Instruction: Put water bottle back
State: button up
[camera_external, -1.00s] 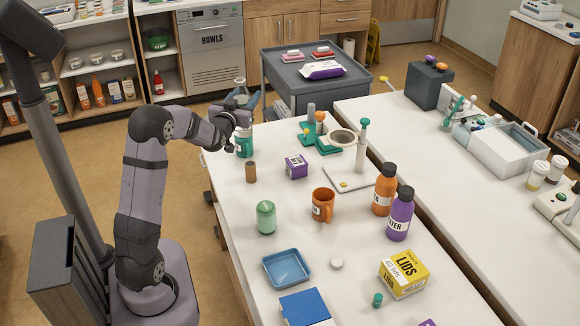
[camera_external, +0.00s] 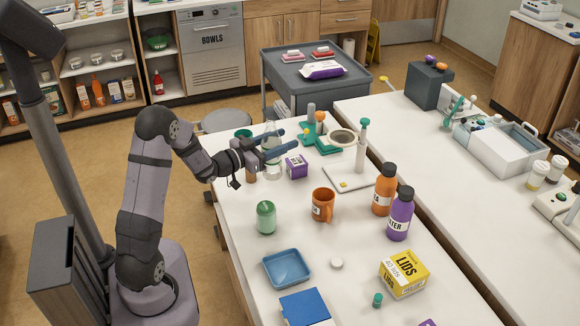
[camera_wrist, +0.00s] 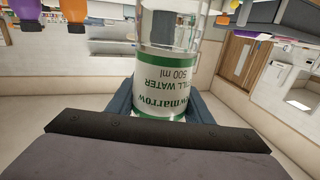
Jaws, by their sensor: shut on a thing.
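The water bottle is clear, with a white and green label reading "STILL WATER 500 ml". In the wrist view the water bottle (camera_wrist: 168,80) stands between the dark fingers, its label text upside down. In the external view the water bottle (camera_external: 273,171) shows above and below the blue fingers. I cannot tell whether the bottle's base touches the table.
A brown cylinder (camera_external: 251,174) is partly hidden behind my gripper. A teal cup (camera_external: 243,134) stands at the table's far left edge. Close by are a green can (camera_external: 265,217), an orange mug (camera_external: 322,205), and a teal stand (camera_external: 318,140). Orange (camera_external: 383,190) and purple (camera_external: 399,214) bottles stand further right.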

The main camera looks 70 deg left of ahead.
notch_tip(320, 180, down, 10)
jog(key=p, duration=0.1)
jog(key=shift+r, duration=0.15)
dwell(0.6)
jog(key=shift+f, duration=0.25)
jog(key=o, duration=1.3)
jog(key=shift+c, duration=0.2)
jog(key=shift+r, duration=0.2)
jog(key=b+v, duration=0.2)
jog(key=v, duration=1)
jog(key=shift+b, duration=0.35)
